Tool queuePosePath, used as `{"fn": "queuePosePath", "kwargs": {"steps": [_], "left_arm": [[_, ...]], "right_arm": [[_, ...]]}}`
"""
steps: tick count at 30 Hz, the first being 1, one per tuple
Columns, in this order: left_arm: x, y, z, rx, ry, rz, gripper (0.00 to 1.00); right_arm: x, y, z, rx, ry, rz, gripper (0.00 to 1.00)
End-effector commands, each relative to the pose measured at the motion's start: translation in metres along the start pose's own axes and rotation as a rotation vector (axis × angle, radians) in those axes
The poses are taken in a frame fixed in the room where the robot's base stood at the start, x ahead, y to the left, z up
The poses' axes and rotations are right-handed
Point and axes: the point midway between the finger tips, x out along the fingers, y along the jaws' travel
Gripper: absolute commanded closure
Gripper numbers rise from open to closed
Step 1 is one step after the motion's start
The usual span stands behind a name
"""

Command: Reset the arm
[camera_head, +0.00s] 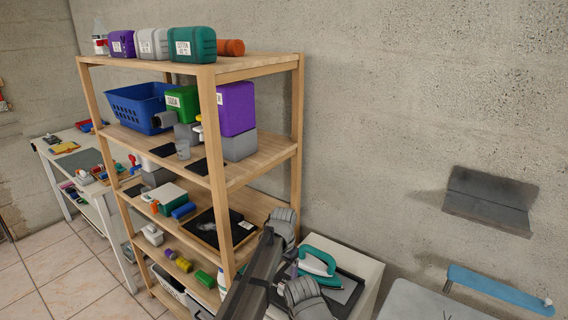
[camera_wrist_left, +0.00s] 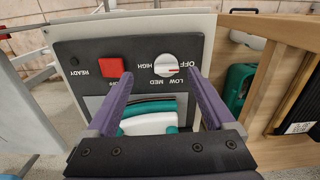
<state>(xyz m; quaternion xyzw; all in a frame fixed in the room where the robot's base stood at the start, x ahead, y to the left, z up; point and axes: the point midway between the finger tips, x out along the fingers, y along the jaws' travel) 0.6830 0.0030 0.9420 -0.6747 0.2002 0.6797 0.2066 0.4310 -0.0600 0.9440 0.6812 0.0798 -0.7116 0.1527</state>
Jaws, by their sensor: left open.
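My left gripper (camera_wrist_left: 160,74) is open, its two purple fingers apart with nothing between their tips in the left wrist view. The dial's red mark seems to point towards OFF. A teal and white iron (camera_wrist_left: 150,119) shows between the fingers. In the head view my left arm (camera_head: 256,272) reaches in from the bottom, beside the iron (camera_head: 318,264); it partly hides the gripper. My right gripper is not in view.
A wooden shelf unit (camera_head: 222,189) stands close left of my arm, loaded with boxes and a blue basket (camera_head: 136,103). A grey ledge (camera_head: 490,200) and a blue bar (camera_head: 498,290) are at the right wall. The wall area between them and the shelf is clear.

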Motion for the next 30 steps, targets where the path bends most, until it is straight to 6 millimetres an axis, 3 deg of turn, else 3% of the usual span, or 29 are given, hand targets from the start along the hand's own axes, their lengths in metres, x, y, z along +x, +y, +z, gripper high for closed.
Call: {"fn": "queuePosePath", "kwargs": {"steps": [1, 6, 9, 12, 17, 30], "left_arm": [[0.000, 0.015, 0.037, -0.021, -0.007, -0.006, 0.12], [0.001, 0.054, 0.136, -0.124, -0.036, -0.038, 0.12], [0.001, 0.070, 0.184, -0.180, -0.048, -0.056, 0.12], [0.000, 0.082, 0.218, -0.224, -0.057, -0.072, 0.12], [0.000, 0.091, 0.242, -0.252, -0.063, -0.080, 0.12], [0.000, 0.092, 0.242, -0.253, -0.063, -0.079, 0.12]], "right_arm": [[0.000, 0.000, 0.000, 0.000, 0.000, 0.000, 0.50], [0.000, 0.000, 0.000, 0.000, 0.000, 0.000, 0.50], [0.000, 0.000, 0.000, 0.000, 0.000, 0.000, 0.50], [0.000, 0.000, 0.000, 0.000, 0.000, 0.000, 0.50], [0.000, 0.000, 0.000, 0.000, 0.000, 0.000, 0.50], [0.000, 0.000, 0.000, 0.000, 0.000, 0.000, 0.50]]}}
